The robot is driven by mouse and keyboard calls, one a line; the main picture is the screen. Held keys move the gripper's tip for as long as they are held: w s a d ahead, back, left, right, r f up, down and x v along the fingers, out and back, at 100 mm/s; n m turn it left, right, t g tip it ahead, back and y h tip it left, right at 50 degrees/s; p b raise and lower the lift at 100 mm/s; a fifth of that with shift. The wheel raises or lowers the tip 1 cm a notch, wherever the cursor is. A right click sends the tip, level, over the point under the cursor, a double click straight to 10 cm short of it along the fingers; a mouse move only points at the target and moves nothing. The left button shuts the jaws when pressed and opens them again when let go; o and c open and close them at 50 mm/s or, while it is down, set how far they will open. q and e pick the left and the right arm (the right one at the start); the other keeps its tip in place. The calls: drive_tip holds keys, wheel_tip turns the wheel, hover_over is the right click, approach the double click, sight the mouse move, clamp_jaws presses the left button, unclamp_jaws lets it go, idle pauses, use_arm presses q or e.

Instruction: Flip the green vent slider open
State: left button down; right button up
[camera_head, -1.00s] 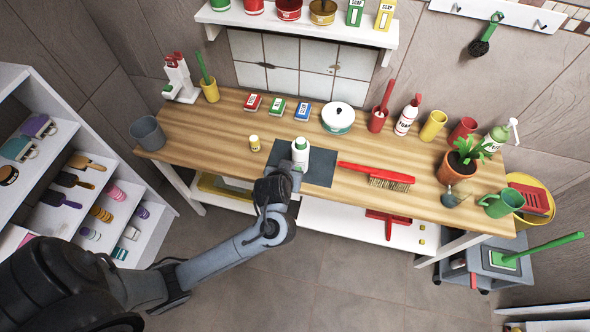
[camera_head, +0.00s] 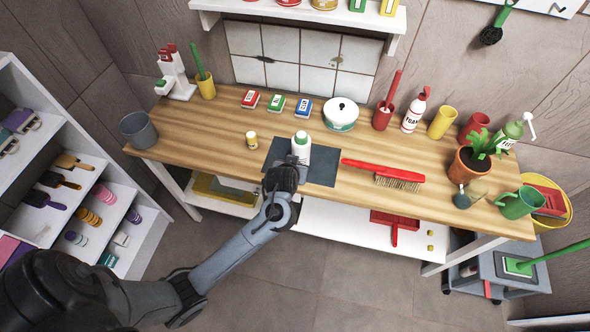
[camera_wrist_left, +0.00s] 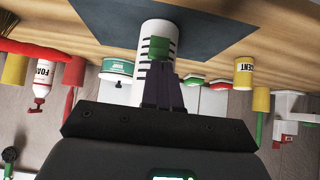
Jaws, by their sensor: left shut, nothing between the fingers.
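A white canister (camera_head: 301,156) with a green top stands upright on a dark mat (camera_head: 322,168) on the wooden bench. In the left wrist view the white canister (camera_wrist_left: 152,32) shows dark vent slots and a green slider (camera_wrist_left: 158,48) on its side. My left gripper (camera_head: 292,168) is at the canister's near side. In the left wrist view its dark fingers (camera_wrist_left: 164,84) are shut with nothing between them, in front of the canister and right by the slider. I cannot tell whether they touch it. The fingers cover part of the canister. My right gripper is out of view.
A small yellow jar (camera_head: 252,141) stands left of the mat. A red brush (camera_head: 385,172) lies right of it. A white pot (camera_head: 341,115) and several small boxes stand behind. The bench front between grey bucket (camera_head: 142,131) and mat is clear.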

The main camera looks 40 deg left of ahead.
use_arm(q)
drive_tip(key=shift+f, duration=0.2)
drive_tip(key=shift+f, duration=1.25)
drive_tip(key=shift+r, duration=0.1)
drive_tip(key=shift+r+p, duration=0.5)
drive_tip(key=shift+p, duration=0.05)
drive_tip(key=w+r+p+v, duration=0.1)
drive_tip(key=p+v, duration=0.7)
drive_tip(key=v, duration=0.4)
drive_tip(key=shift+a+r, duration=0.2)
drive_tip(key=shift+a, duration=0.1)
